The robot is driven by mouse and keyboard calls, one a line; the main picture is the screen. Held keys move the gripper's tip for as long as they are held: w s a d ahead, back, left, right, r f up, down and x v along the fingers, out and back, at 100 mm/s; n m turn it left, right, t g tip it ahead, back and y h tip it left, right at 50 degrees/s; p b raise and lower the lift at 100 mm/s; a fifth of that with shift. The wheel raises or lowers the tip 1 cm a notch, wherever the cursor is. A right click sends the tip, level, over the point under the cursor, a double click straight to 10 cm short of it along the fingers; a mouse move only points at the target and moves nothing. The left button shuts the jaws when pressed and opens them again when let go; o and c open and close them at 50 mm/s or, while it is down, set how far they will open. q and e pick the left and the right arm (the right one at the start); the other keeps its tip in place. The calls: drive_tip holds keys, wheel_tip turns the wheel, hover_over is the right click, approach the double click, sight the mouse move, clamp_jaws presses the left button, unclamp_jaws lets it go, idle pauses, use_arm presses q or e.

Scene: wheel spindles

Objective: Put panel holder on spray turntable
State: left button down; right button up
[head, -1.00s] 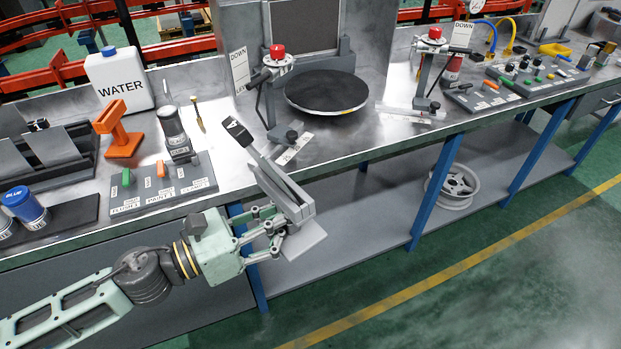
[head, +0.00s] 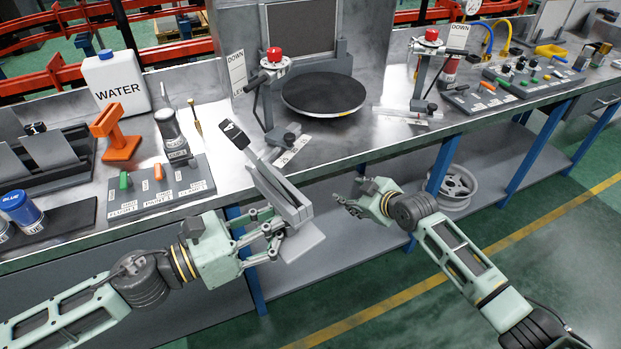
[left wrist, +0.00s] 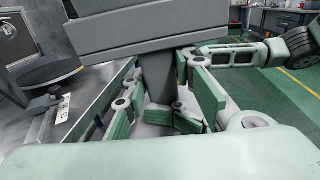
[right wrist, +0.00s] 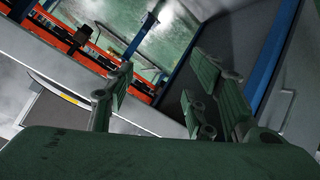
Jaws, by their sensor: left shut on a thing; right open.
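The panel holder (head: 279,192) is a grey bracket with a flat plate and a dark tag marked "A". My left gripper (head: 272,232) is shut on it and holds it tilted in front of the bench edge. In the left wrist view the panel holder (left wrist: 150,25) rises from between the fingers. The spray turntable (head: 323,92) is a round black disc on the bench, beyond the held panel holder and apart from it. My right gripper (head: 352,200) is open and empty in front of the bench; its spread fingers show in the right wrist view (right wrist: 160,90).
A lever stand with a red knob (head: 274,54) stands left of the turntable, and another (head: 432,34) stands to its right. A switch panel (head: 160,190), an orange stand (head: 120,140) and a water bottle (head: 116,88) are on the left. A wheel (head: 455,185) lies on the lower shelf.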

use_arm(q)
drive_tip(key=shift+r, duration=0.1)
use_arm(e)
drive_tip(key=s+a+r+n+y, duration=0.2)
drive_tip(key=a+r+n, duration=0.1)
drive_tip(key=r, duration=0.6)
drive_tip(key=s+a+r+n+y, duration=0.1)
drive_tip(key=a+r+n, duration=0.3)
drive_tip(key=r, duration=0.6)
drive_tip(key=s+a+r+n+y, duration=0.2)
drive_tip(key=a+r+n, duration=0.1)
drive_tip(key=r, duration=0.6)
drive_tip(key=s+a+r+n+g, duration=0.2)
drive_tip(key=s+a+r+n, duration=0.15)
drive_tip(key=s+r, duration=0.3)
use_arm(q)
drive_tip(key=shift+s, duration=0.1)
use_arm(e)
drive_tip(key=n+h, duration=0.5)
drive_tip(key=n, duration=1.4)
approach(279, 190)
drive_tip(key=w, duration=0.1)
drive_tip(key=shift+m, duration=0.25)
drive_tip(key=x, duration=1.2)
drive_tip(key=shift+d+f, duration=0.25)
drive_tip(key=shift+f, duration=0.35)
